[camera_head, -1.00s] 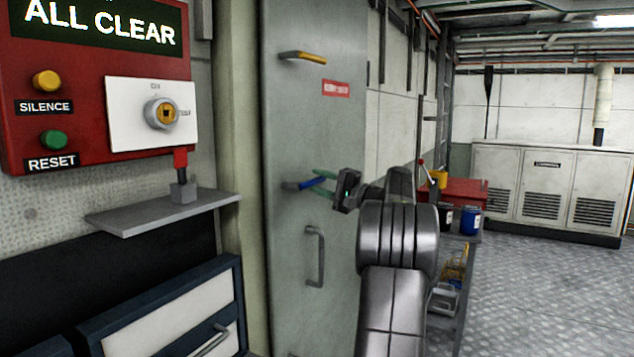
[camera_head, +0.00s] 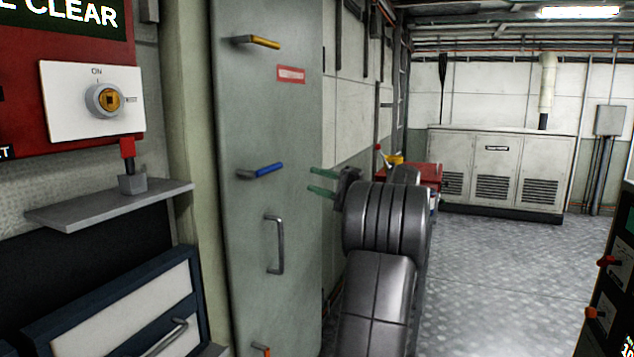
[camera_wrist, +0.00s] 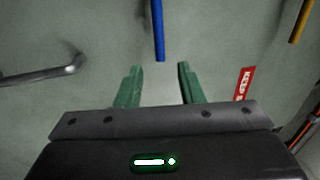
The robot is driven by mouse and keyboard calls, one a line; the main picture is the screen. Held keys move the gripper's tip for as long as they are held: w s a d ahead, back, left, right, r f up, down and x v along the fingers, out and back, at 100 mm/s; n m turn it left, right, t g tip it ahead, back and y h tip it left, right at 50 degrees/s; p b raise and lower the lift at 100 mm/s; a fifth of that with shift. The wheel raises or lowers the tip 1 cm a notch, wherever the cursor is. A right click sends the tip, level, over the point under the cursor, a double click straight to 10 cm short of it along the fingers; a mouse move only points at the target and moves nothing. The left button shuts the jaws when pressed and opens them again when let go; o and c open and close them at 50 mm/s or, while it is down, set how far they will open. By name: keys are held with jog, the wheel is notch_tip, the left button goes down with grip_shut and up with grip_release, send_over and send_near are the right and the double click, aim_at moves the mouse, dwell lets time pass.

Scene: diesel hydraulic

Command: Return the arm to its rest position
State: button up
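My gripper (camera_head: 322,182) is in front of the grey-green door, its two green fingers pointing left towards it. In the wrist view my gripper (camera_wrist: 160,85) has its fingers spread apart with nothing between them. The blue handle (camera_head: 262,171) is on the door to the left of my fingers, with a gap between them in the head view. In the wrist view the blue handle (camera_wrist: 158,30) lies beyond the fingertips. My arm is bent, with its dark grey links at the lower middle of the head view.
The door (camera_head: 300,130) also carries a yellow handle (camera_head: 256,42), a grey pull handle (camera_head: 276,245) and an orange handle low down. A red panel with a key switch (camera_head: 104,100) and a shelf (camera_head: 110,205) are on the left. Open floor (camera_head: 500,270) lies right.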

aim_at(276, 168)
jog(key=x, duration=1.3)
jog(key=shift+w+a, duration=0.1)
jog(key=shift+a, duration=0.3)
jog(key=shift+d, duration=0.1)
jog(key=shift+a, duration=0.2)
jog(key=shift+d+f+m+p, duration=0.15)
jog(key=shift+f+m+p, duration=0.4)
jog(key=shift+m, duration=0.45)
dwell(0.4)
